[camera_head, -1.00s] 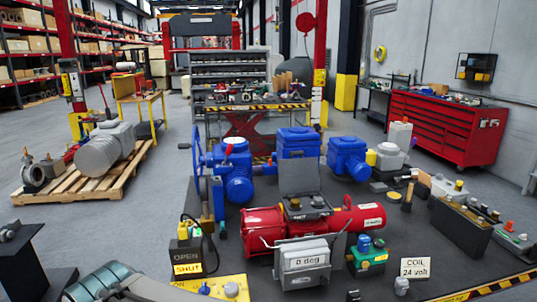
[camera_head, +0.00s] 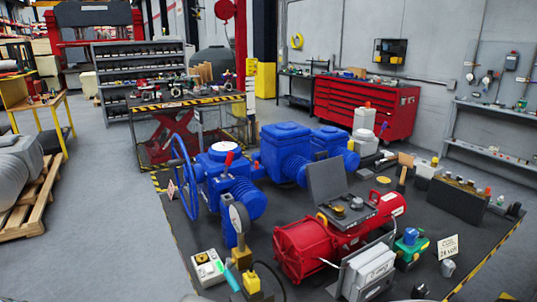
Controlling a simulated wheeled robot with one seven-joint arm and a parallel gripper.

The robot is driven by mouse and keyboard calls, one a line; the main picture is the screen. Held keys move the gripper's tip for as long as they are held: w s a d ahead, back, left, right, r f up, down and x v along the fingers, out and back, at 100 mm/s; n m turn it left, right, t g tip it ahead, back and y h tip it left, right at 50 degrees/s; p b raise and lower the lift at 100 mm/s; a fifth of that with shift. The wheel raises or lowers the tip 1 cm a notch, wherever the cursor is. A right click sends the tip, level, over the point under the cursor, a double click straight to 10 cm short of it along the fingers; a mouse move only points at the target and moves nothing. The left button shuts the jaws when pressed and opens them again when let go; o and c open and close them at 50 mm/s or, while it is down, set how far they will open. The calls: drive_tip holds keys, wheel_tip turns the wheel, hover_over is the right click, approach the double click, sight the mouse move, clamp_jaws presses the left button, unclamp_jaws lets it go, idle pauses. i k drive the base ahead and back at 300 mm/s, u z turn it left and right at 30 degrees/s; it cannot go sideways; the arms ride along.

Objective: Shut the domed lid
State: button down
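A red cylindrical actuator (camera_head: 305,248) lies on the dark mat in the front middle. A grey switch box (camera_head: 350,212) with round knobs sits on top of it. A grey panel-like lid (camera_head: 326,180) stands up at the back of this box, so the box is open. The lid looks flat from here, and I cannot tell whether its outer side is domed. My gripper is not in view, and nothing of it touches the lid or box.
Blue valve actuators (camera_head: 285,153) stand behind, with a blue handwheel (camera_head: 181,175) at left. A grey box (camera_head: 368,270) stands before the red actuator. A green unit (camera_head: 411,245) and a white sign (camera_head: 448,246) stand to its right.

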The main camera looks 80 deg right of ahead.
sight(327, 179)
drive_tip(key=i, duration=1.1)
drive_tip(key=z, duration=3.4)
drive_tip(key=i, duration=0.5)
drive_tip(key=z, duration=0.05)
